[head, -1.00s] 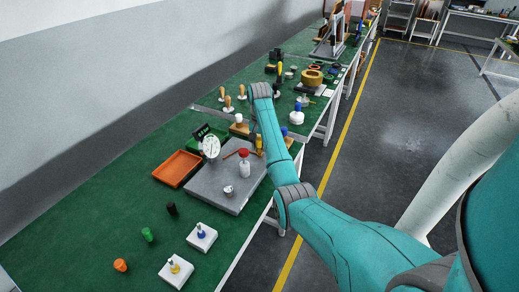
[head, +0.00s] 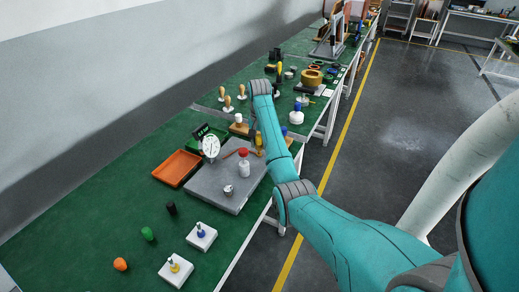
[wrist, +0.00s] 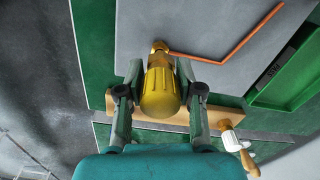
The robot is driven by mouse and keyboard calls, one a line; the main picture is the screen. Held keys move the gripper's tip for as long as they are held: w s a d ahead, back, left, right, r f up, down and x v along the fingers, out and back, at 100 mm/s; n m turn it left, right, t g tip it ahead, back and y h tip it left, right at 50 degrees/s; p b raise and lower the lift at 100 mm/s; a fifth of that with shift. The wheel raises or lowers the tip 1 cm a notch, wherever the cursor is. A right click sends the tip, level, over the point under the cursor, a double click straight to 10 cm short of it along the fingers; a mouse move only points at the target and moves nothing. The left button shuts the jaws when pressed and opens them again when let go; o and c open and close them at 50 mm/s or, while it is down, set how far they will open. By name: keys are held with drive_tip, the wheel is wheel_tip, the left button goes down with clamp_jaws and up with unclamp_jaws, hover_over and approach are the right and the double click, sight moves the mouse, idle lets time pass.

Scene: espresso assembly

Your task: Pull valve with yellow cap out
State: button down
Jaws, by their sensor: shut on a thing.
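The valve with the yellow cap (wrist: 160,92) is between the two fingers of my gripper (wrist: 160,94) in the wrist view. Its ribbed yellow cap faces the camera, and a brass-coloured end shows beyond it. My gripper is shut on it. A wooden rack (wrist: 150,114) runs behind the valve and fingers. I cannot tell whether the valve's lower end is still in the rack.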

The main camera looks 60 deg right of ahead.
drive_tip(key=shift+r, duration=1.1)
drive_tip(key=shift+r, duration=0.1)
